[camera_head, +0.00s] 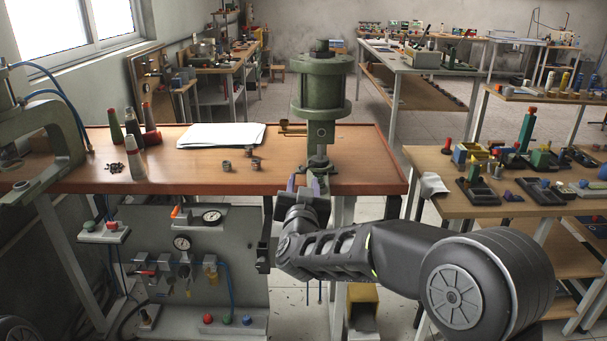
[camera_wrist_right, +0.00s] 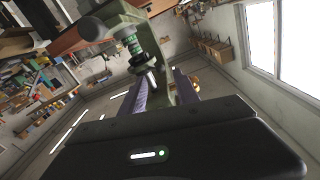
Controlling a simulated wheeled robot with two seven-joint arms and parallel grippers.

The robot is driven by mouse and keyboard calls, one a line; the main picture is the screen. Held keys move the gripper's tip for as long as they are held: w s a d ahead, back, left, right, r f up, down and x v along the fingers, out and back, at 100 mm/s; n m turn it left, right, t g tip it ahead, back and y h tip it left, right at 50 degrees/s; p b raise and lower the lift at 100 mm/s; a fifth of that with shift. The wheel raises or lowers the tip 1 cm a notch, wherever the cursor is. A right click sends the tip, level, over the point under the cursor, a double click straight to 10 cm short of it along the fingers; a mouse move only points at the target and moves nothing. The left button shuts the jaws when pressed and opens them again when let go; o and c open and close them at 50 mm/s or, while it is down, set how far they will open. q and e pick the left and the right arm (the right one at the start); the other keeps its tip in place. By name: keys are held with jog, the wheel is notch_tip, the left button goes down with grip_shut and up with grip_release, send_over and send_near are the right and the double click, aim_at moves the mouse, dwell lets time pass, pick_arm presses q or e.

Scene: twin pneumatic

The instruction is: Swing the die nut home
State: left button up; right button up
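The green press (camera_head: 324,85) stands at the right part of the wooden bench, with its ram pointing down. A dark collar (camera_head: 318,161) at its lower end looks like the die nut; it also shows in the right wrist view (camera_wrist_right: 138,60). A short pale lever (camera_wrist_right: 152,78) sticks out from beside the collar. My right gripper (camera_head: 304,183) is at the bench's front edge, just below the collar. Its two purplish fingers are apart in the right wrist view (camera_wrist_right: 162,90), with the lever's end near the gap between them. No contact is clear. My left gripper is not in view.
A second press (camera_head: 35,150) stands at the left. White paper (camera_head: 220,135), small metal rings (camera_head: 226,166) and bottles (camera_head: 134,158) are on the bench (camera_head: 200,180). A valve panel (camera_head: 210,265) is below it. A cluttered table (camera_head: 455,200) is at the right.

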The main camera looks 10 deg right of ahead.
aim_at(303, 171)
jog(key=x, duration=0.5)
jog(key=shift+s, duration=0.1)
jog(key=shift+c, duration=0.2)
grip_shut()
jog(key=shift+a, duration=0.1)
dwell(0.9)
